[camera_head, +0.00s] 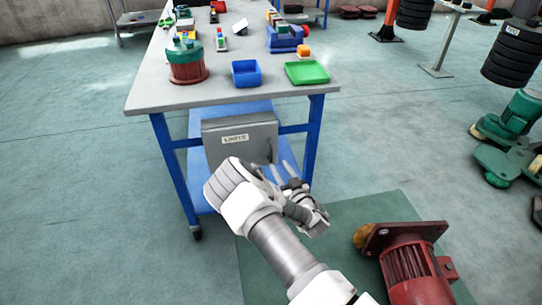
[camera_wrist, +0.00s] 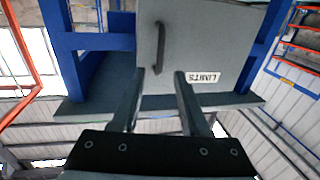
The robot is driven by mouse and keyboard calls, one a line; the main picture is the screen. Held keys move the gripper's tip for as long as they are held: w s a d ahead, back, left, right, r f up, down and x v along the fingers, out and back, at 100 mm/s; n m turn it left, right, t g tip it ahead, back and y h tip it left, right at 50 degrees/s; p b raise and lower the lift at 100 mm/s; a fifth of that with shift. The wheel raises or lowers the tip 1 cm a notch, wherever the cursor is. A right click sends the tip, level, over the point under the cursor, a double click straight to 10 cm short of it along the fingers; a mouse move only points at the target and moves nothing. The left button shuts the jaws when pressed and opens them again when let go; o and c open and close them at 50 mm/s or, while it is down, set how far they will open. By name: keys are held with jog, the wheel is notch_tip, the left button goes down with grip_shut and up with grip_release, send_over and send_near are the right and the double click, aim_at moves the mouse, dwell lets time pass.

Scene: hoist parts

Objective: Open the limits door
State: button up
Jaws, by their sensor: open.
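The limits door (camera_head: 218,150) is the grey front of a box under the near end of the workbench, with a white "LIMITS" label (camera_head: 235,138). It looks shut. In the wrist view the door (camera_wrist: 225,45) appears upside down, with a dark vertical bar handle (camera_wrist: 159,45). My gripper (camera_head: 280,170) is in front of the door's right part in the head view, open and empty. In the wrist view my gripper's fingertips (camera_wrist: 160,73) appear on either side of the handle's lower picture end. I cannot tell whether they reach around it. My arm hides the door's lower part in the head view.
The box sits within the blue frame of the workbench (camera_head: 145,97). A blue bin (camera_head: 246,74), a green tray (camera_head: 307,73) and a green-red round part (camera_head: 187,65) stand on top. A red motor (camera_head: 412,265) lies right of my arm. Open floor is at left.

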aim_at(271, 154)
jog(key=b+x, duration=0.1)
jog(key=x, duration=0.7)
jog(key=shift+w+a+b, duration=0.1)
jog(key=shift+w+b, duration=0.05)
jog(key=shift+b, duration=0.2)
grip_shut()
dwell(1.0)
